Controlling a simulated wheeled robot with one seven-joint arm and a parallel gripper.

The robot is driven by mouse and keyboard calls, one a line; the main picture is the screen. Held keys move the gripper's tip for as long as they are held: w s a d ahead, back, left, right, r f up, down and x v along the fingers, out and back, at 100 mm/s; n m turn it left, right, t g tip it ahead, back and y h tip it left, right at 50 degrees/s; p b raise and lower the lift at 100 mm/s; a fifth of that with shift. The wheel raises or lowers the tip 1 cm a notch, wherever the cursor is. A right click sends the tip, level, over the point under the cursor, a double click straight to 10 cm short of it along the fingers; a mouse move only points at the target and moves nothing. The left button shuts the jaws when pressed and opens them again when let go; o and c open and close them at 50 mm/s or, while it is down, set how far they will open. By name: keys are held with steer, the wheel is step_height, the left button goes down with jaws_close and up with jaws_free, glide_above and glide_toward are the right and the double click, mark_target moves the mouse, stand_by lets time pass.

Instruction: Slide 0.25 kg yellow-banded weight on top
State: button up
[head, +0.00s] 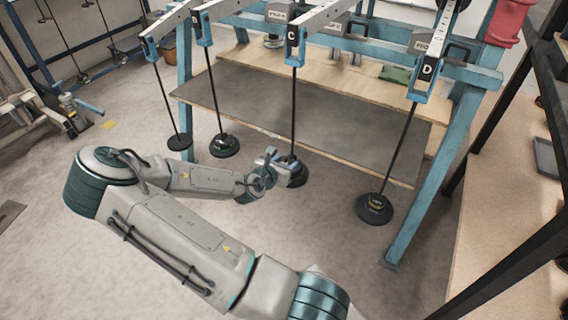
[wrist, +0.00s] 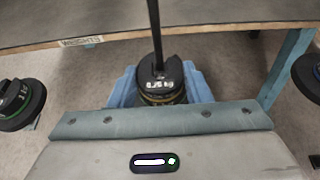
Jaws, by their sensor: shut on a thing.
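The yellow-banded weight (wrist: 162,88) is a black disc with a 0.25 kg marking, in the middle of the wrist view. My gripper (wrist: 159,94) has its blue fingers shut on both sides of it. The thin black hanger rod (wrist: 154,30) meets the weight's top near its centre. In the head view, my gripper (head: 276,160) is at the lower end of the rod (head: 293,110) hanging from the lever marked C (head: 291,37). Dark discs (head: 298,173) there are partly hidden by the gripper. Whether the weight rests on the stack below is hidden.
A hanger with a green-banded weight (head: 224,146) hangs to the left, and a plain disc (head: 180,142) farther left. The hanger under lever D (head: 374,207) carries a dark disc stack at right. The bench's lower shelf (head: 330,130) is close behind the rods; a blue-green leg (head: 435,190) stands right.

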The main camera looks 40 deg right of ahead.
mark_target(291, 157)
steer(key=shift+w+d, duration=0.1)
steer(key=shift+d, duration=0.05)
steer(key=shift+w+d, duration=0.3)
steer(key=shift+d, duration=0.4)
steer(key=shift+w+d+p, duration=0.3)
steer(key=shift+d+p, duration=0.05)
steer(key=shift+d, duration=0.4)
stand_by(0.6)
steer(key=shift+f, duration=0.45)
stand_by(0.5)
steer(key=o, duration=1)
steer(key=shift+o, duration=0.2)
steer(key=shift+a, duration=0.1)
